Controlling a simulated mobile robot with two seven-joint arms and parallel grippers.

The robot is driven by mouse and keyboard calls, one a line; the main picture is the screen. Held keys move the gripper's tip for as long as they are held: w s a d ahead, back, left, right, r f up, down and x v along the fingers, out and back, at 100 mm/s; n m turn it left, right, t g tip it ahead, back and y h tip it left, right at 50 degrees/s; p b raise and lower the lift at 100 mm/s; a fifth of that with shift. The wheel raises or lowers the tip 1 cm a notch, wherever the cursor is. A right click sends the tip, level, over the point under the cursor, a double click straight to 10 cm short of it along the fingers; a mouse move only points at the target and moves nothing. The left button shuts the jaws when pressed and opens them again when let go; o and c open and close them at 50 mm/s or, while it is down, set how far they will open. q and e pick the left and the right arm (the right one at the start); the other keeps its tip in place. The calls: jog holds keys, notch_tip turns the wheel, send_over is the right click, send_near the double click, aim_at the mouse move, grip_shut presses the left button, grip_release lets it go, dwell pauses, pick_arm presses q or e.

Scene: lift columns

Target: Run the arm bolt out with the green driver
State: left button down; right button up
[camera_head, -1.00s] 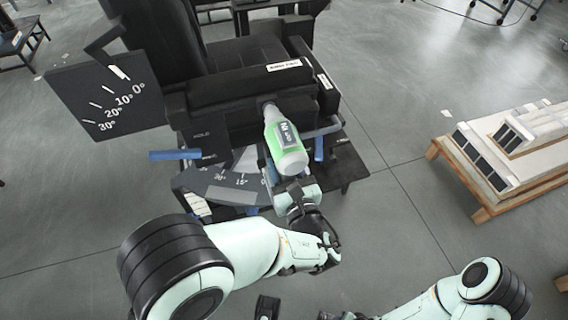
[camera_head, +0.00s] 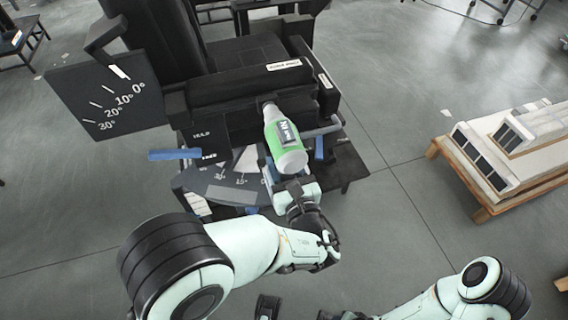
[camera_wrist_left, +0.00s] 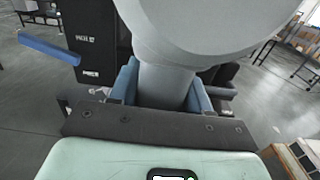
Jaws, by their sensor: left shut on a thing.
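The green driver (camera_head: 284,140), a green and white body with a dark label, points its narrow nose into the front of the black chair's arm block (camera_head: 235,128). The bolt at its nose is hidden from view. My left gripper (camera_head: 282,175) is shut on the driver's lower end, below the green band. In the left wrist view, the blue fingers (camera_wrist_left: 162,92) close on both sides of the driver's grey neck (camera_wrist_left: 165,65), and its wide grey body (camera_wrist_left: 195,30) fills the top. My right gripper is only partly in view at the bottom edge, and its jaw state is unclear.
A black angle plate (camera_head: 105,98) stands at the left. A lower angle dial (camera_head: 225,185) lies just left of my left gripper. A wooden pallet with white blocks (camera_head: 480,215) stands right; floor between is clear.

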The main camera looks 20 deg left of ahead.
aim_at(289, 177)
pick_arm(q)
jog(key=shift+w+a+r, duration=0.1)
jog(key=shift+w+a, duration=0.15)
jog(key=shift+w, duration=0.15)
dwell(0.4)
jog(key=shift+r+p, duration=0.15)
jog(key=shift+p, duration=0.6)
dwell(1.1)
jog(key=shift+s+p, duration=0.3)
jog(key=shift+p, duration=0.3)
dwell(1.2)
jog(key=shift+s+d, duration=0.1)
jog(key=shift+s+d, duration=0.4)
jog(key=shift+p+v, duration=0.45)
jog(key=shift+v, duration=1.5)
jog(key=shift+p+v, duration=0.35)
jog(key=shift+v, duration=1.65)
jog(key=shift+w, duration=0.1)
